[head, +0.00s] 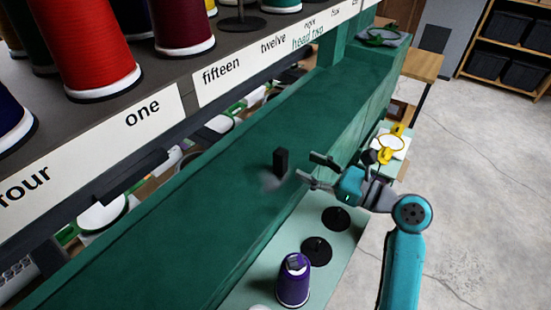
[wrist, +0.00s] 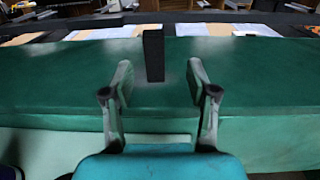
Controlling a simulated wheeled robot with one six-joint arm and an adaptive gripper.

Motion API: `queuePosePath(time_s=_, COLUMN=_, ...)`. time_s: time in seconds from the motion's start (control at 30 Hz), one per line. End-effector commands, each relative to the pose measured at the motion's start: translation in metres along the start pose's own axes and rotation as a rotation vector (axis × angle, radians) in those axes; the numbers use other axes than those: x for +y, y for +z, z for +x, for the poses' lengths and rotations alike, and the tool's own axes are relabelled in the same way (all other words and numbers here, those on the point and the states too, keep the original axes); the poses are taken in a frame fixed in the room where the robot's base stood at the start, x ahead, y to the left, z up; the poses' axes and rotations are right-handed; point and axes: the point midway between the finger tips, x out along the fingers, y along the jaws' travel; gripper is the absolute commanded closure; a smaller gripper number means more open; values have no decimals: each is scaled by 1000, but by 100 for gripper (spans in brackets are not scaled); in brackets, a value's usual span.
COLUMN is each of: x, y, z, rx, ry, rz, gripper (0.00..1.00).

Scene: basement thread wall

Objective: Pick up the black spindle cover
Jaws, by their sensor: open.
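The black spindle cover (head: 281,161) is a small upright black block on the green machine beam (head: 235,180) in the head view. In the wrist view the black cover (wrist: 153,55) stands just beyond the fingertips, between them in the picture and slightly nearer the left finger. My gripper (head: 311,169) is to the right of the cover in the head view, apart from it. In the wrist view my gripper (wrist: 160,78) is open with nothing between its fingers.
A shelf with labelled spools, including a red spool (head: 95,50), runs along the upper left. A purple spool (head: 294,281) and black spindle bases (head: 317,249) stand on a pale green ledge below. A yellow-handled item (head: 391,145) lies right of the beam.

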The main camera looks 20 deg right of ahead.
Motion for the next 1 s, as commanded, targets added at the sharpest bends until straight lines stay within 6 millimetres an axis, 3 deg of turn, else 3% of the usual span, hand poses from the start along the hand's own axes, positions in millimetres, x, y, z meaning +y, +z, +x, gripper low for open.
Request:
queuePosePath(time_s=0.1, x=1, y=0, z=17, rx=1, ry=3, rz=1, gripper=42)
queuePosePath(time_s=0.37, x=2, y=0, z=34, rx=0, ry=2, rz=0, gripper=42)
queuePosePath(time_s=0.7, x=9, y=1, z=76, rx=0, ry=2, rz=0, gripper=42)
queuePosePath(time_s=1.0, x=8, y=0, z=80, rx=1, ry=-1, rz=0, gripper=42)
